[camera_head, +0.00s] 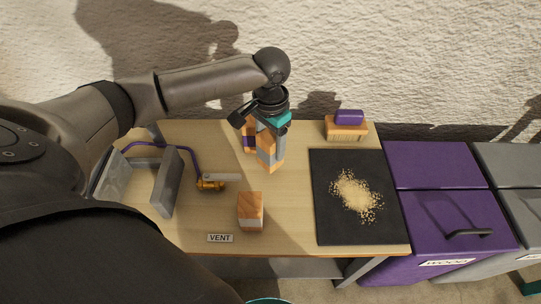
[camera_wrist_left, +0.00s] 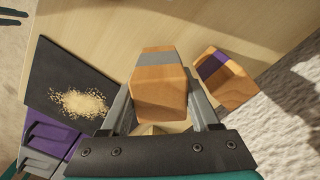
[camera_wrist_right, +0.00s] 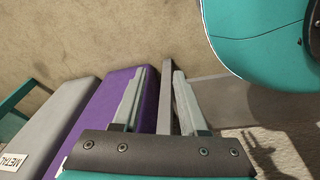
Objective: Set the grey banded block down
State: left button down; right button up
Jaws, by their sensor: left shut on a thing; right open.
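The grey banded block (camera_wrist_left: 160,92) is wooden with a grey band and sits between the fingers of my left gripper (camera_wrist_left: 160,105), which is shut on it. In the head view, the block (camera_head: 268,160) is upright below my left gripper (camera_head: 269,140), over the back middle of the table; I cannot tell if its base touches the top. The purple banded block (camera_head: 249,143) stands close beside it and shows in the left wrist view (camera_wrist_left: 232,78). My right gripper (camera_wrist_right: 160,80) is open and empty, low beside the bins.
A wooden block with a pale band (camera_head: 250,210) stands at the table's front. A dark mat (camera_head: 330,220) holds shavings; a purple-topped brush (camera_head: 346,128) stands behind it. A grey bracket (camera_head: 165,185) and a brass nozzle (camera_head: 210,185) are at left. A purple bin (camera_head: 440,165) is at right.

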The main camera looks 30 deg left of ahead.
pick_arm(q)
jog(key=shift+f+b, duration=0.6)
jog(key=shift+f, duration=0.65)
jog(key=shift+f+b, duration=0.3)
jog(key=shift+f, duration=0.45)
pick_arm(e)
jog(key=shift+w+a+r, duration=0.3)
jog(key=shift+w+r, duration=0.05)
jog(key=shift+r, duration=0.2)
jog(key=shift+w+a+r, duration=0.3)
jog(key=shift+r, duration=0.25)
jog(key=shift+w+a+r, duration=0.3)
jog(key=shift+w+r, duration=0.05)
jog(key=shift+r, duration=0.2)
pick_arm(q)
jog(key=shift+f, duration=0.1)
pick_arm(e)
jog(key=shift+f, duration=0.1)
pick_arm(q)
jog(key=shift+c, duration=0.6)
grip_release()
pick_arm(e)
jog(key=shift+s+f, duration=0.1)
